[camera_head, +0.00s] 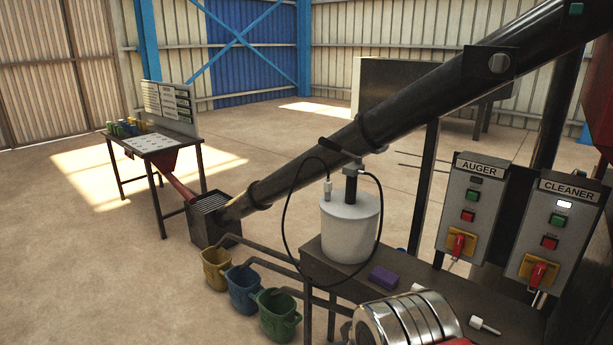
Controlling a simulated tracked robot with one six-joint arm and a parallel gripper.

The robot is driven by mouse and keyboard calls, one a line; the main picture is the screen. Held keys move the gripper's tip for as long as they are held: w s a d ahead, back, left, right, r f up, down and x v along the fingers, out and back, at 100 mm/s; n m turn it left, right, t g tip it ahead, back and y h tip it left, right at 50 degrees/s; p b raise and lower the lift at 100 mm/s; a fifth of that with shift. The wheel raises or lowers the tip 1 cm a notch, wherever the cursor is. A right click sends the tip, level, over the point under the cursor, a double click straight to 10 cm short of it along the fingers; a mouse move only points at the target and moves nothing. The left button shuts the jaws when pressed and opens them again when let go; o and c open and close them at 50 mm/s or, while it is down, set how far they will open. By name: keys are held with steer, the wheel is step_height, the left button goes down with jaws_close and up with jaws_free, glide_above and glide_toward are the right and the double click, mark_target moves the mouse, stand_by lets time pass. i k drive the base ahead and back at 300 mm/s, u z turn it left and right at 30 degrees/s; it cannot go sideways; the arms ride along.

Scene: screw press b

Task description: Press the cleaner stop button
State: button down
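The cleaner control box (530,241) is a grey panel at the right, labelled CLEANER. Its indicator lamp (564,204) is lit white. Below the lamp are a green button (557,219), then a red button (549,242), which looks like the stop button. At the bottom is a red-handled switch on a yellow plate (537,271). Nothing covers the cleaner buttons. My gripper is not in view.
A similar AUGER box (452,222), its lamp dark, stands just left. A dark bench (322,266) holds a white cylinder (350,225) and purple block (383,277). A ribbed metal cylinder (405,322) is at bottom. A sloping tube crosses above. Left floor is largely open.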

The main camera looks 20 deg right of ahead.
mark_target(547, 243)
steer(key=z, duration=0.4)
steer(key=i, duration=0.5)
steer(key=z, duration=0.65)
steer(key=i, duration=0.5)
steer(key=z, duration=0.3)
